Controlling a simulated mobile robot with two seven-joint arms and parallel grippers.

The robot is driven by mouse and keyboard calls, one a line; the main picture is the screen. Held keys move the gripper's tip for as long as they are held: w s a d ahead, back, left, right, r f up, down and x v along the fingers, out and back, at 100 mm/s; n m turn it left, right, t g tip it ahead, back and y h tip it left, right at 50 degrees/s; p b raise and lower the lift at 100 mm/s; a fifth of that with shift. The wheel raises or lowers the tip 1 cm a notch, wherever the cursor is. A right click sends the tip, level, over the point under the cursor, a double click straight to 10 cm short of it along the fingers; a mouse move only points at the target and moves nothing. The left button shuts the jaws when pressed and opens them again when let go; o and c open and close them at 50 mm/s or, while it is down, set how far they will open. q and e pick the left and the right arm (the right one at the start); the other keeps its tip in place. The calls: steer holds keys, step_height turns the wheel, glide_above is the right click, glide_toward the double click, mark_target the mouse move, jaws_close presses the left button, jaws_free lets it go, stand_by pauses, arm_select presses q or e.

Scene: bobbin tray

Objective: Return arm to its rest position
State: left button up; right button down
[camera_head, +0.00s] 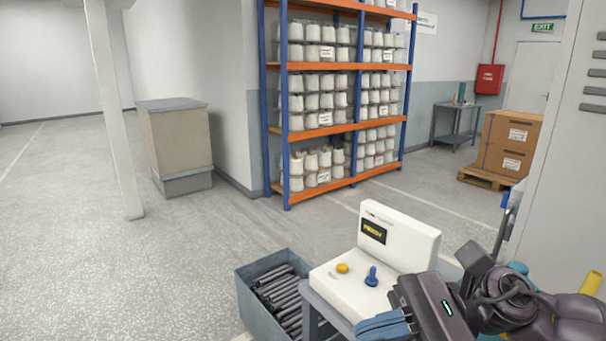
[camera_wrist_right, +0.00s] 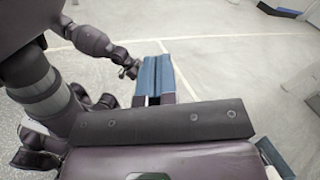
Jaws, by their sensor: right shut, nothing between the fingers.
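My right gripper (camera_head: 384,326) is at the bottom of the head view, with the arm coming in from the lower right. Its blue fingers lie just in front of the white control box, overlapping its lower edge in the picture; I cannot tell if they touch. In the right wrist view the two blue fingers (camera_wrist_right: 158,72) lie side by side, shut, with nothing between them. Dark links of my own body fill the left of that view.
The white control box (camera_head: 408,237) has a yellow button and a blue knob. A grey bin (camera_head: 258,316) of dark rods stands left of it. A blue and orange rack (camera_head: 287,122) of white bobbins stands behind. Boxes (camera_head: 508,143) sit on a pallet at right.

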steer(key=w+d+m+t+y, duration=0.1)
steer(key=w+d+m+t, duration=0.15)
steer(key=m+t, duration=0.7)
steer(key=w+d+m+t+y, duration=0.1)
steer(key=w+m+t, duration=0.45)
steer(key=m, duration=0.75)
steer(key=d+f+m+t+h, duration=0.7)
steer(key=d+f+m+h, duration=0.35)
steer(key=m+h, duration=0.9)
steer(key=s+d+f+m+g+h, duration=0.1)
steer(key=s+d+f+m+g, duration=0.25)
steer(key=f+m, duration=0.25)
steer(key=s+d+f+m+g+h, duration=0.1)
steer(key=s+d+f+m+g, duration=0.1)
steer(key=s+f+m+g, duration=0.35)
steer(key=s+f+m+g+y, duration=0.1)
steer(key=s+f+m+g, duration=0.7)
steer(key=s, duration=0.5)
steer(key=w+f+n+t, duration=0.1)
steer(key=w+f+t, duration=0.6)
steer(key=f+t, duration=0.3)
steer(key=shift+w+f+y, duration=0.2)
steer(key=shift+f+y, duration=0.25)
steer(key=shift+f, duration=0.25)
